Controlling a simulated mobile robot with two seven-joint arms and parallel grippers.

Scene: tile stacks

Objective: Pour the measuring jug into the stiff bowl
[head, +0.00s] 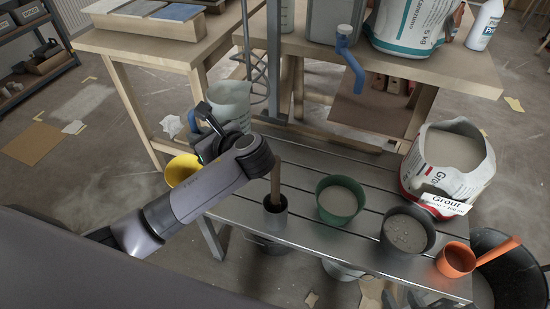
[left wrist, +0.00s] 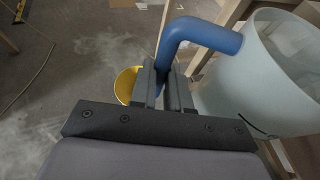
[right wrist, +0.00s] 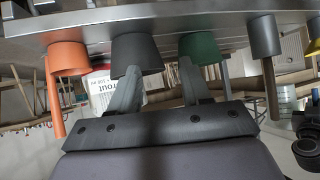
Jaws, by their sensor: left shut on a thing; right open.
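The measuring jug (head: 232,98) is translucent with a blue handle. It looks upright at the left end of the bench, and its contents are unclear. My left gripper (head: 202,136) is shut on the blue handle. In the left wrist view the handle (left wrist: 205,35) runs from the jaws to the jug (left wrist: 245,85). A green bowl (head: 340,219) holds smooth grey mix. A dark grey bowl (head: 406,246) holds rougher, lumpy grey mix. No label shows which bowl is the stiff one. My right gripper (right wrist: 160,90) is open and empty, and outside the head view.
A yellow bowl (head: 180,172) lies behind my left arm. A dark cup (head: 275,222) holds a wooden stick. An orange pot (head: 453,263) and a grout bag (head: 445,182) stand at the right. A raised shelf (head: 440,72) with another bag is behind. The slatted bench (head: 300,172) has bare room.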

